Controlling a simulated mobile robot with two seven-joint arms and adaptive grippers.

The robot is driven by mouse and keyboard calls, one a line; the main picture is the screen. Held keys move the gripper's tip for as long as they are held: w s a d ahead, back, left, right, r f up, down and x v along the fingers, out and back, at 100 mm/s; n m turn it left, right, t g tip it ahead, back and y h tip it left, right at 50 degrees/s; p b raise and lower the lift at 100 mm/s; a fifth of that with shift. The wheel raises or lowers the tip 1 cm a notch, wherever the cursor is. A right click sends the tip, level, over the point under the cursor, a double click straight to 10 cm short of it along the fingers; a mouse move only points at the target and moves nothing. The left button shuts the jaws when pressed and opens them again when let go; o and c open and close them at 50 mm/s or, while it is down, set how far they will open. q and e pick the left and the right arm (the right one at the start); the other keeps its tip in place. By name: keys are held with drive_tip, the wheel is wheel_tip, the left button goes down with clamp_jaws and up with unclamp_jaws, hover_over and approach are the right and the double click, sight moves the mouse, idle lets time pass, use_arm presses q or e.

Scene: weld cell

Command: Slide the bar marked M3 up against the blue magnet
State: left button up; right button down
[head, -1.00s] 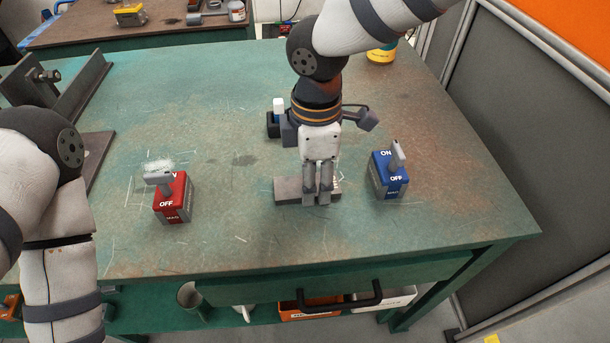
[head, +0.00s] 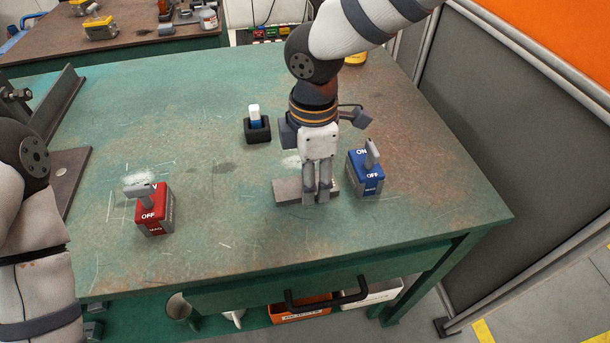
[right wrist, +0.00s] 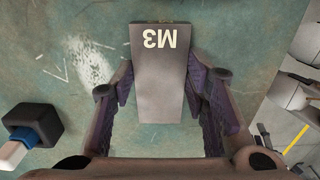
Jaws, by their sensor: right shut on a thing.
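The steel bar marked M3 (head: 290,190) lies flat on the green bench; its white M3 marking shows upside down on the bar in the right wrist view (right wrist: 160,60). My right gripper (head: 317,198) points down and is shut on the bar, with a finger on each side of it. The blue magnet (head: 367,178), with a grey lever and ON and OFF labels, stands just right of the bar. A narrow strip of bench seems to show between them. The magnet is not seen in the right wrist view. My left arm is at the left edge, its gripper out of frame.
A red magnet (head: 153,214) stands at the left of the bench. A black holder (head: 257,132) with a blue and white object stands behind the bar. A steel angle fixture (head: 50,130) is at far left. The bench front between the magnets is clear.

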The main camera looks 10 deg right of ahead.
drive_tip(key=shift+d, duration=0.1)
drive_tip(key=shift+d, duration=1.15)
drive_tip(key=shift+a, duration=0.15)
drive_tip(key=c, duration=0.8)
unclamp_jaws()
drive_tip(key=shift+a, duration=0.1)
drive_tip(key=shift+c, duration=0.2)
